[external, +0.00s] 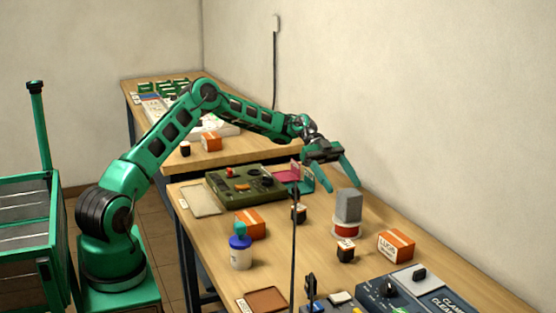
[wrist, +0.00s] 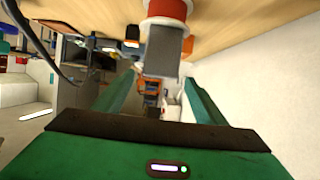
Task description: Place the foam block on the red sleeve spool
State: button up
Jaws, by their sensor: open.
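The grey foam block (external: 348,206) stands upright on the red sleeve spool (external: 346,229), on the right part of the workbench. In the wrist view the foam block (wrist: 163,52) and the red and white spool (wrist: 168,12) appear upside down, at the top middle, in contact with each other. My gripper (external: 340,190) is open and empty, just behind and to the left of the block, above the bench. In the wrist view its two green fingers (wrist: 158,92) are spread apart, with the block beyond them.
An orange box (external: 396,246), a small dark jar (external: 346,251) and another dark jar (external: 299,214) stand near the spool. A white bottle with blue cap (external: 240,250), a green device (external: 246,186) and a thin dark upright pole (external: 294,250) are left. A wall borders the bench at right.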

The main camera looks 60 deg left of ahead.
jog(key=shift+v, duration=1.15)
